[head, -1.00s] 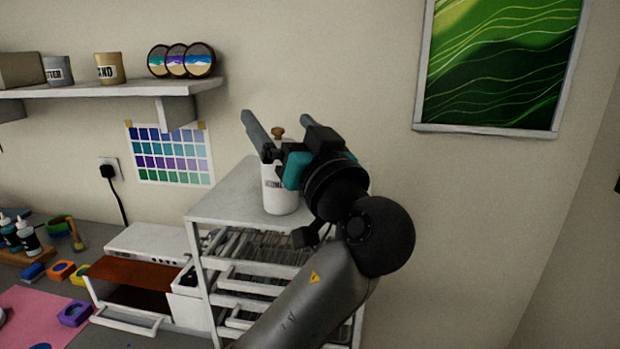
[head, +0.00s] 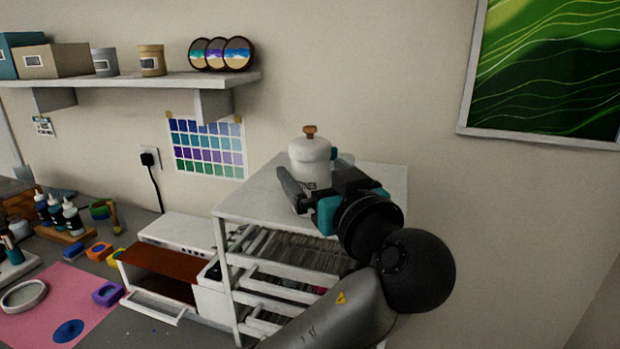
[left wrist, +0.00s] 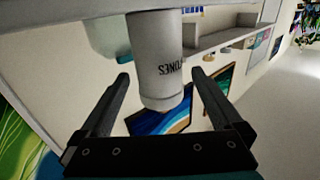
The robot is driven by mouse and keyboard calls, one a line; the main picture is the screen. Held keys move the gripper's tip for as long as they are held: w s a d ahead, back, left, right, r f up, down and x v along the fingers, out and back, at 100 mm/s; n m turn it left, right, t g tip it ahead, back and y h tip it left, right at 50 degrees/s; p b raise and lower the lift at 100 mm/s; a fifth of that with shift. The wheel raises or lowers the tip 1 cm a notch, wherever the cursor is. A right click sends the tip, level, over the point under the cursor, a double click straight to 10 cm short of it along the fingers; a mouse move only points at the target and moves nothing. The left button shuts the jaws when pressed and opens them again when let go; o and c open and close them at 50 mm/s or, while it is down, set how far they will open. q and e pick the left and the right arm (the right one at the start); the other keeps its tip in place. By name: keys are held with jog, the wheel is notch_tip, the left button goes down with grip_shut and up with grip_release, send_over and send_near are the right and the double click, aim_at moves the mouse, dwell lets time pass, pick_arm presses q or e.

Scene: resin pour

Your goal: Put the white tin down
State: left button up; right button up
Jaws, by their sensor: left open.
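The white tin (head: 310,155), with a wooden knob on its lid and dark lettering, stands upright on the white rack's top (head: 262,190). My left gripper (head: 312,168) is open at the tin's near side, one finger left of it and the other partly hidden at its right. In the left wrist view, which is upside down, the tin (left wrist: 158,55) shows between and beyond the open fingers of the gripper (left wrist: 160,80), with a gap on each side. The tin's lower part is partly hidden by a finger in the head view. My right gripper is out of view.
A pale greenish translucent vessel (left wrist: 108,38) stands beside the tin. The wall shelf (head: 130,85) is up to the left. A white box with an open front (head: 165,275) sits left of the rack. The rack top's right part is clear.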

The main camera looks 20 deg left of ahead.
pick_arm(q)
jog(key=shift+p+x, duration=0.35)
jog(key=shift+x, duration=2.4)
jog(key=shift+c, duration=0.2)
jog(key=c, duration=1.5)
jog(key=shift+r, duration=0.15)
